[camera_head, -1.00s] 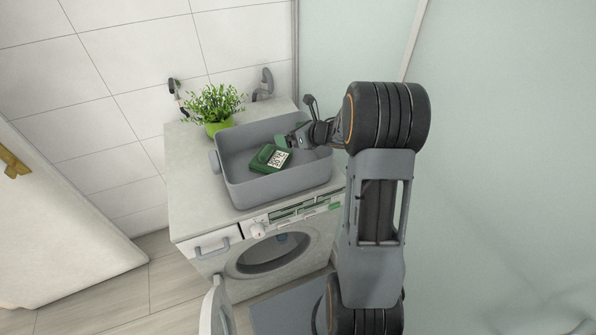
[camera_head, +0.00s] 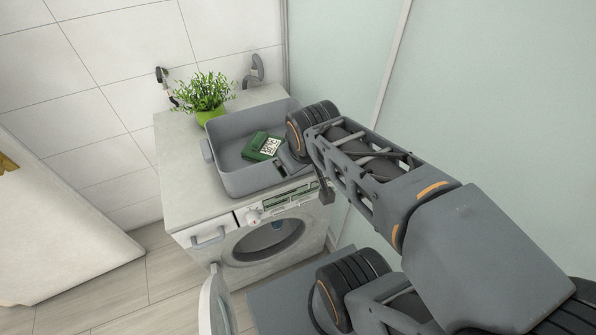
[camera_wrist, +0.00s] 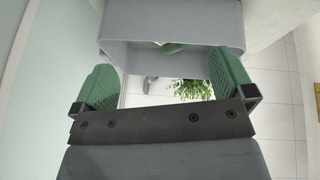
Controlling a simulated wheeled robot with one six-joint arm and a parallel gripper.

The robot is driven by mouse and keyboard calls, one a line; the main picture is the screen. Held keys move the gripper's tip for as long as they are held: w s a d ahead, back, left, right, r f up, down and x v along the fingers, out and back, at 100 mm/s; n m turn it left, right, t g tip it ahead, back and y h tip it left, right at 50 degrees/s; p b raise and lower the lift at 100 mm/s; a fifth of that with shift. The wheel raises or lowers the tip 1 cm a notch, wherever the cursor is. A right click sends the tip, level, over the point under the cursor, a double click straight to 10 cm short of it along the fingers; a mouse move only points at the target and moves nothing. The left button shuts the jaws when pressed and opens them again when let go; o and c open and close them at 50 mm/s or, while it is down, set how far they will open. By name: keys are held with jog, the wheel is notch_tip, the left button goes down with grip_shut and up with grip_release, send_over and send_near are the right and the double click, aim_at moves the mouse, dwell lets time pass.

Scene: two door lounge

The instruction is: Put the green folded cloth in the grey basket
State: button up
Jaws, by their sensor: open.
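The green folded cloth (camera_head: 262,146), with a white printed label on top, lies inside the grey basket (camera_head: 258,182). The basket stands on top of the washing machine. In the wrist view the basket (camera_wrist: 172,22) fills the top of the picture, and a bit of the green cloth (camera_wrist: 172,47) shows in it. My gripper (camera_wrist: 163,64) is open, with its two green pads wide apart and nothing between them. In the head view my arm comes in from the right, and its wrist is at the basket's right side; the fingers are mostly hidden there.
The washing machine (camera_head: 185,190) has its round door swung open at the front. A potted green plant (camera_head: 205,95) stands behind the basket on the left. A tiled wall (camera_head: 110,60) is behind, and pale glass panels (camera_head: 480,90) are on the right.

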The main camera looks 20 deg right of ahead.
jog(key=shift+s+a+f+m+g+y, duration=0.1)
jog(key=shift+s+a+m+g+y, duration=0.15)
jog(key=shift+s+a+m, duration=0.4)
jog(key=shift+s+a+f+m+g+y, duration=0.1)
jog(key=shift+s+a+m+g+y, duration=0.2)
jog(key=shift+s, duration=0.55)
